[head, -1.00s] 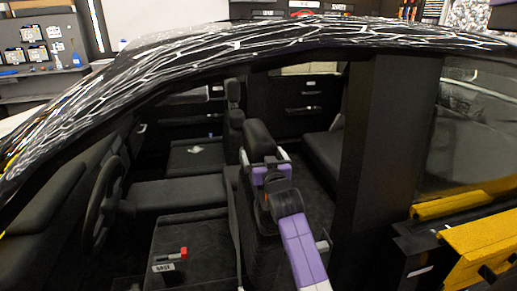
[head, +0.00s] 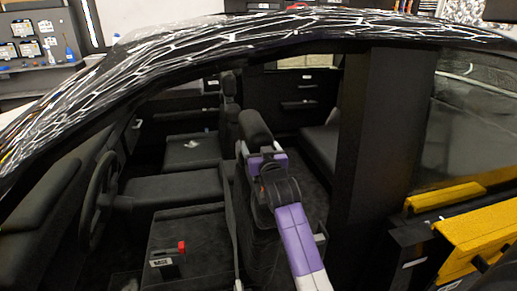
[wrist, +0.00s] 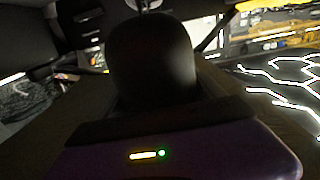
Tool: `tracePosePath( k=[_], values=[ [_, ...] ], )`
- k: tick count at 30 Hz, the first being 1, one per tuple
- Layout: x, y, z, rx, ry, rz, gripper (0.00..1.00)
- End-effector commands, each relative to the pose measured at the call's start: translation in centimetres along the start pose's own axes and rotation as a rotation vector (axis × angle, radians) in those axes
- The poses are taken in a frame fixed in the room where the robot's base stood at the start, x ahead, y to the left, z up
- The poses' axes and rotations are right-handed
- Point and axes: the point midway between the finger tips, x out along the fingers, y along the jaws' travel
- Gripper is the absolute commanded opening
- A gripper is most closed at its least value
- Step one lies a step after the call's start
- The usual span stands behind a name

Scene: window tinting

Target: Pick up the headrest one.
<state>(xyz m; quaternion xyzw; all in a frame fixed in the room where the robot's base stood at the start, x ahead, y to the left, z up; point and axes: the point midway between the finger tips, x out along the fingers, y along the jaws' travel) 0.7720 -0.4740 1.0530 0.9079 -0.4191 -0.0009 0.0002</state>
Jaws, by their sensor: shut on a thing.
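The headrest (head: 255,127) is a dark, rounded pad at the top of the near front seat's backrest, seen through the car's side opening. It fills the middle of the wrist view (wrist: 152,62), directly ahead of my gripper. My gripper (head: 255,153) is at the lower part of the headrest and is shut on it. The fingers are mostly hidden by the headrest and the dark gripper body. I cannot tell whether the headrest is clear of the seat.
A black door pillar (head: 378,140) stands right of my arm. The car roof (head: 240,38) arches above. The steering wheel (head: 98,185) is at the left. Yellow pieces (head: 470,225) lie at the right.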

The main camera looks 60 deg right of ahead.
Motion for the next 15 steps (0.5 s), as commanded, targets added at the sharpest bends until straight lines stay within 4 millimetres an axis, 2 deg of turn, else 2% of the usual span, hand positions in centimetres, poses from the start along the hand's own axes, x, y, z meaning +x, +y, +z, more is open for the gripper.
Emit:
tracePosePath(
  k=[1,5,15],
  values=[
    [0.0,0.0,-1.1,0.002,0.012,-0.001,0.04],
    [0.0,-0.1,-3.0,0.002,0.012,-0.001,0.04],
    [0.0,0.0,-9.4,0.003,0.014,-0.001,0.04]
  ],
)
